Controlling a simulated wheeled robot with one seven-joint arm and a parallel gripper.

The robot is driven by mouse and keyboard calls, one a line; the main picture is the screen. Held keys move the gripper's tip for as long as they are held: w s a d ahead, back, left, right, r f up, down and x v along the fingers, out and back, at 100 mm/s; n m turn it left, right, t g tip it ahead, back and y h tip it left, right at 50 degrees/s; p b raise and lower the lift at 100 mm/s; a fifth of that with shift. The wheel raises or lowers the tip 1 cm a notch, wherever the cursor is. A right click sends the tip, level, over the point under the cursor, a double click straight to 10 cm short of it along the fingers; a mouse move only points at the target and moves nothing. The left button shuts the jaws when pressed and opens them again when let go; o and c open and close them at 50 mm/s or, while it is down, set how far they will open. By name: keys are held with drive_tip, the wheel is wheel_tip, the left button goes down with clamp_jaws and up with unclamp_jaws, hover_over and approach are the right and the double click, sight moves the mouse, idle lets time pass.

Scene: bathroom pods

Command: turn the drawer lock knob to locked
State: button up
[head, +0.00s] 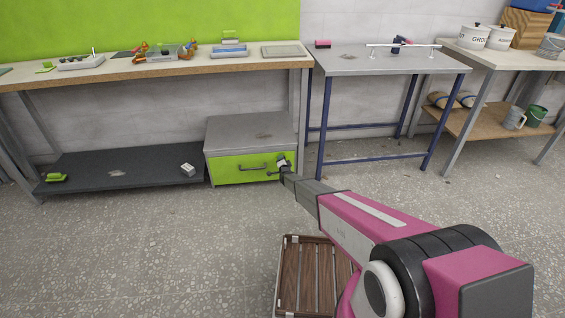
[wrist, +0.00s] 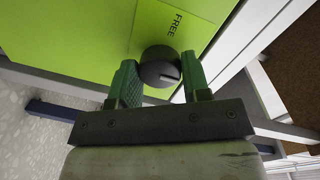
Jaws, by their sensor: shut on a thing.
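The drawer lock knob (wrist: 158,63) is a round dark knob with a short pale mark on its face. It sits on the lime-green drawer front (head: 228,172), at its right end. A printed "FREE" label (wrist: 174,23) shows on the green panel beside the knob in the wrist view. My gripper (wrist: 160,78) has its green fingers on either side of the knob and is shut on it. In the head view my gripper (head: 284,165) covers the knob. I cannot tell which setting the pale mark points to.
The drawer's dark bar handle (head: 253,168) is left of my gripper. The grey-topped drawer cabinet (head: 250,130) stands under a wooden-topped bench (head: 215,62). A blue-legged table (head: 390,65) is to the right. A slatted wooden piece (head: 305,270) lies on the floor in front.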

drive_tip(key=shift+m, duration=0.3)
idle(0.4)
drive_tip(key=o, duration=0.9)
drive_tip(key=v, duration=1)
drive_tip(key=shift+s+d, duration=0.15)
drive_tip(key=shift+s, duration=0.2)
